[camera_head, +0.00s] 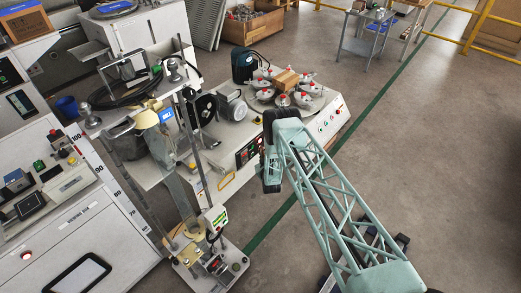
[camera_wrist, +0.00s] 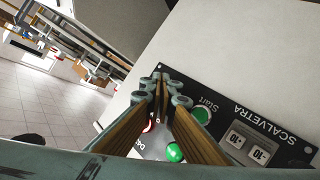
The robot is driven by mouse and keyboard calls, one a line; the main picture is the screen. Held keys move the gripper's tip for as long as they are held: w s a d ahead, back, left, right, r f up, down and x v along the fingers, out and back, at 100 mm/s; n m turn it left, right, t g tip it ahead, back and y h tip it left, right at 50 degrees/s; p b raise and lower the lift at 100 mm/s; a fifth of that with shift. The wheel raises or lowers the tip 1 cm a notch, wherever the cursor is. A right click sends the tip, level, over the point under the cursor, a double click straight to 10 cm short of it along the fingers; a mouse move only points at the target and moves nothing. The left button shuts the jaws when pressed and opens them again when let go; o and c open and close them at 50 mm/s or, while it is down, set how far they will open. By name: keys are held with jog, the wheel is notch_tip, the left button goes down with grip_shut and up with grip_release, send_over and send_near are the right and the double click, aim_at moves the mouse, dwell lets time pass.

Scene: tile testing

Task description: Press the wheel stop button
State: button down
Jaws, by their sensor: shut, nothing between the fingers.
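My gripper (camera_wrist: 160,95) is shut and empty in the wrist view, its fingers over a black control panel (camera_wrist: 278,133) with upside-down "SCALVETRA" lettering. A red button (camera_wrist: 149,127) shows partly behind the left finger. A green button (camera_wrist: 174,152) shows between the fingers, and a green "Start" button (camera_wrist: 202,115) lies just right of them. I cannot tell whether the fingertips touch anything. Which button is the wheel stop is not readable. In the head view the panel (camera_head: 248,152) is on the front of the wheel machine (camera_head: 225,175), beside my wrist; the fingertips are hidden there.
A wheel (camera_head: 285,95) with several red-knobbed parts sits on the machine's top. More buttons (camera_head: 331,118) are on its right front. A test stand (camera_head: 208,262) is at the lower left, beside a white cabinet (camera_head: 95,225). The floor on the right is open.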

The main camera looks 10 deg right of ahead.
jog(key=shift+s+d, duration=0.55)
jog(key=shift+s, duration=0.1)
jog(key=shift+p, duration=0.3)
jog(key=shift+s+d+p, duration=0.85)
jog(key=shift+s+d, duration=0.85)
jog(key=shift+s, duration=0.15)
jog(key=shift+w+r, duration=0.1)
jog(key=shift+r, duration=0.05)
